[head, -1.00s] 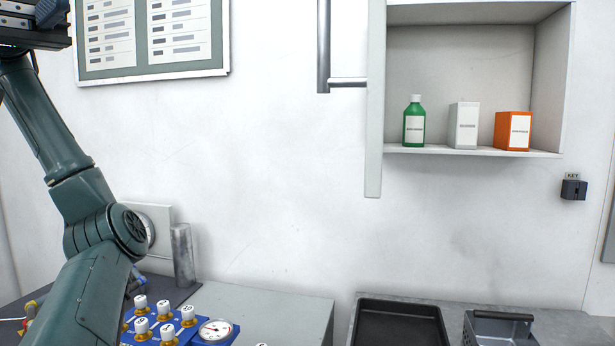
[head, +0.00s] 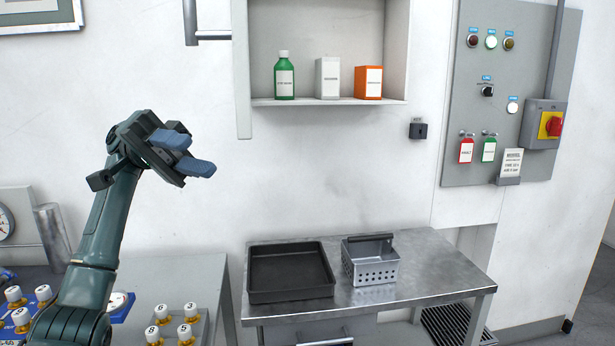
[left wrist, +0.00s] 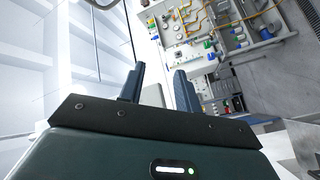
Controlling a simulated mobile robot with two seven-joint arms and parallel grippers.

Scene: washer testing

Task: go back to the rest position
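My left gripper (head: 197,154) is raised in front of the white wall in the head view, left of the open shelf. Its two blue-grey fingers point to the right. The left wrist view shows the same gripper (left wrist: 159,75) with a gap between its fingers and nothing held. It is open and touches nothing that I can see. My right gripper is in neither view.
A metal table (head: 420,262) carries a black tray (head: 290,296) and a perforated metal basket (head: 371,268). The shelf (head: 330,102) above holds a green bottle (head: 284,78) and two boxes. A control panel (head: 478,100) hangs at right. Numbered white knobs (head: 184,333) are low at left.

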